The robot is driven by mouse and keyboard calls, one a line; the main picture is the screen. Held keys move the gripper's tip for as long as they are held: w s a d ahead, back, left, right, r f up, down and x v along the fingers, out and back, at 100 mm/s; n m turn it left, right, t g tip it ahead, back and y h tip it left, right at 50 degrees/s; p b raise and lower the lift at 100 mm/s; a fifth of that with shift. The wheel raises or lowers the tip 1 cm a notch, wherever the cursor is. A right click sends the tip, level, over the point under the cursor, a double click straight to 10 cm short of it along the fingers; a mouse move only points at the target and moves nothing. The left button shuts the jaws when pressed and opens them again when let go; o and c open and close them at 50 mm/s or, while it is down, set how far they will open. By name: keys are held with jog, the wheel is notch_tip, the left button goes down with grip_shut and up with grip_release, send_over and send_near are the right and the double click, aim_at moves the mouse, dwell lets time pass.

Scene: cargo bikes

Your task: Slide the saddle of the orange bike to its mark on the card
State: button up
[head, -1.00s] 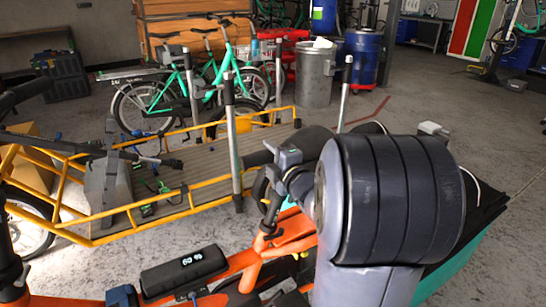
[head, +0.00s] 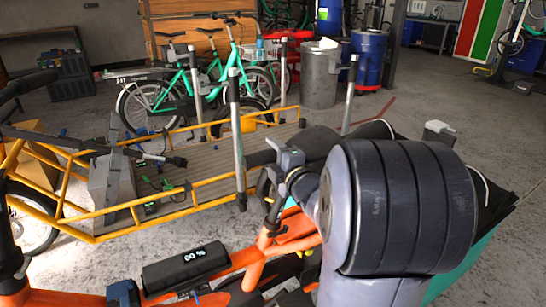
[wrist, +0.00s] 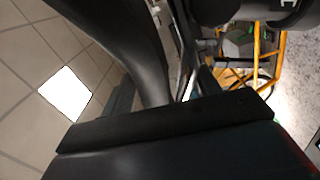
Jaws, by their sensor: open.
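The orange bike (head: 240,275) runs along the bottom of the head view, with a black battery pack (head: 187,268) on its frame. I cannot make out its saddle for certain in the head view. A dark, smooth, curved shape (wrist: 125,45) is very close in the wrist view; it may be the saddle, but I cannot tell. The card and its mark are not visible. My gripper (wrist: 160,92) shows as dark parts low in the wrist view and is open. I see nothing held. My arm's large joint hides much of the bike's right side in the head view.
A yellow-framed cargo bike (head: 215,178) with upright posts stands just beyond, with a grey box (head: 112,185) on its deck. Green bikes (head: 200,85), a grey bin (head: 319,78) and a blue drum (head: 364,60) stand farther back. Clear floor (head: 460,115) lies at the right.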

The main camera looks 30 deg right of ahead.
jog(key=s+p, duration=0.1)
jog(key=s, duration=0.9)
jog(key=shift+s+d, duration=0.15)
jog(key=shift+s, duration=0.25)
jog(key=w+b, duration=0.1)
jog(key=w, duration=0.9)
jog(key=shift+w+r+p, duration=0.5)
jog(key=shift+r+p, duration=0.15)
jog(key=shift+p, duration=0.05)
jog(key=shift+d+r+p, duration=0.15)
jog(key=shift+r+p, duration=0.15)
jog(key=shift+p, duration=0.1)
